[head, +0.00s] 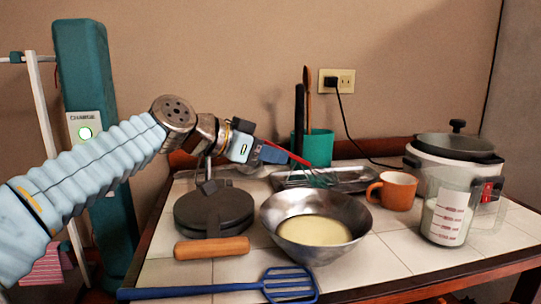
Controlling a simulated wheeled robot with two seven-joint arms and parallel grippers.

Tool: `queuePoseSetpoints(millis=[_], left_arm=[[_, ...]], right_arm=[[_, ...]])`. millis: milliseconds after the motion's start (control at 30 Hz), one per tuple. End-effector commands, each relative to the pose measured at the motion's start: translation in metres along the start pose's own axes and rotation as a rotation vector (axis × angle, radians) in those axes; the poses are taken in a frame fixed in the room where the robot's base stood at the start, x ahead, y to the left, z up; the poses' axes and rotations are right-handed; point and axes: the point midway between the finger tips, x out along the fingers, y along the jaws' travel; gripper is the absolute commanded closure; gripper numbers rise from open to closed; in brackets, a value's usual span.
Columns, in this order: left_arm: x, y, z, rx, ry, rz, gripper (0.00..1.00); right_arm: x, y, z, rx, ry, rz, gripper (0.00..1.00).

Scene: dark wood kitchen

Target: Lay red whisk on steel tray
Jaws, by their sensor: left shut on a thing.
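The red whisk (297,159) has a red handle and a dark wire head. My left gripper (279,154) is shut on its handle, with the wire head pointing right and down. The steel tray (359,178) lies behind the metal bowl, toward the back of the tiled table. The whisk head shows in front of or over the tray's middle; I cannot tell whether it touches the tray. The bowl's rim hides part of the tray's near edge. My right gripper is out of view.
A steel bowl (275,222) with pale batter stands in front of the tray. A dark waffle iron (212,209) is left, an orange mug (397,191) right. A teal utensil holder (319,148) stands behind. A measuring jug (445,218), cooker (440,160) and blue utensil (215,288) are also there.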

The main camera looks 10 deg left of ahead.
Motion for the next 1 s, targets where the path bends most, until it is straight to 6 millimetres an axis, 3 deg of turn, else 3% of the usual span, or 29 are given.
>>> queuePoseSetpoints(millis=[233,267,400,767,867,1000], left_arm=[[0.002,0.0,0.004,0.0,0.0,0.0,1.0],[0.001,0.0,0.003,0.0,0.0,0.0,0.7],[0.001,0.0,0.002,0.0,0.0,0.0,0.49],[-0.002,0.0,-0.004,0.0,0.0,0.0,0.49],[-0.016,-0.001,0.001,0.001,0.001,-0.003,0.49],[-0.048,0.0,0.001,0.002,0.003,-0.005,0.49]], right_arm=[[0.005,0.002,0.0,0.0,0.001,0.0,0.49],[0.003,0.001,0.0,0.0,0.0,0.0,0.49],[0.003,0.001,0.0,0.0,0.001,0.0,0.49],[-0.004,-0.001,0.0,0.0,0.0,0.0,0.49],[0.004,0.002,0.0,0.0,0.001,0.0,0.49],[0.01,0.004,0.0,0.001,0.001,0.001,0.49]])
